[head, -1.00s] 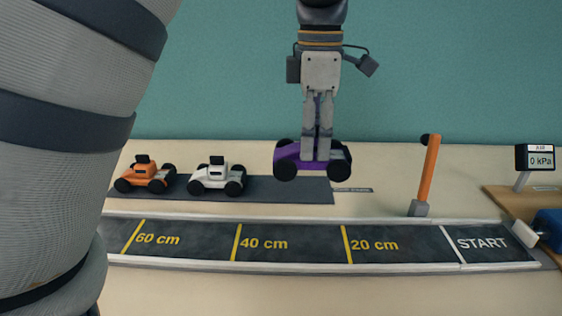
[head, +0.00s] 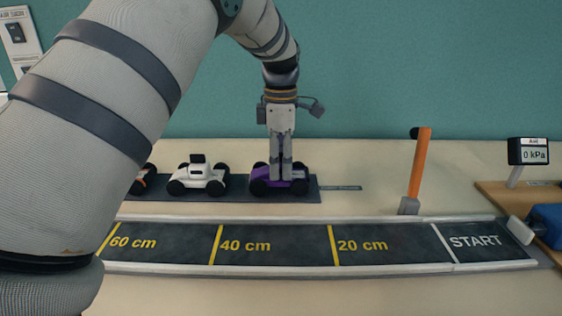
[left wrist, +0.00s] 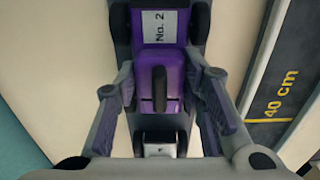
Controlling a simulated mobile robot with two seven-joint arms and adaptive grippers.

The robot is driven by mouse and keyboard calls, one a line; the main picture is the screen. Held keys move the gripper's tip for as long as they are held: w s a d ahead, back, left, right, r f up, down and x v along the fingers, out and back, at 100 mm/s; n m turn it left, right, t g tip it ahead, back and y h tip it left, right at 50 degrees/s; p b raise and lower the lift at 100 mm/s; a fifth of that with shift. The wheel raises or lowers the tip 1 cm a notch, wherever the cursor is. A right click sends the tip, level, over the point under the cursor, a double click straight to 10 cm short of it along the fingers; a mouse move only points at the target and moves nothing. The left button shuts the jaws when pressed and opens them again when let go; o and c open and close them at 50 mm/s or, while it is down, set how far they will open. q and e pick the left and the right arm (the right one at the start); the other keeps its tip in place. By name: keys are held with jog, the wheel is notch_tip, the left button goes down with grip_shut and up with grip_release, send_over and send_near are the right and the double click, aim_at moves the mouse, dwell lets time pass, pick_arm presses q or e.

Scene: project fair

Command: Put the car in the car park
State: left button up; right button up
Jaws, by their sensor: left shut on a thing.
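The purple car (head: 262,181) is at the right end of the dark car park strip (head: 311,191), level with the cars beside it. My left gripper (head: 280,176) points down and is shut on its body. In the left wrist view the purple car (left wrist: 158,75) sits between the two fingers (left wrist: 160,95) and shows a "No. 2" label. The car appears to be on or just above the strip; its wheels' contact is hard to tell. My right gripper is not in view.
A white car (head: 200,178) stands just left of the purple one, and an orange car (head: 143,181) is partly hidden behind my left arm. In front runs the marked track (head: 290,245). An orange post (head: 419,165) and an air gauge (head: 528,151) stand to the right.

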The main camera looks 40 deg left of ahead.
pick_arm(q)
jog(key=shift+f, duration=0.15)
jog(key=shift+s+d+f, duration=0.1)
jog(key=shift+f, duration=0.45)
jog(key=shift+c, duration=0.6)
jog(key=o, duration=1.3)
jog(key=shift+f, duration=0.15)
notch_tip(320, 180, up, 14)
jog(key=shift+f+b, duration=0.2)
jog(key=shift+b, duration=0.1)
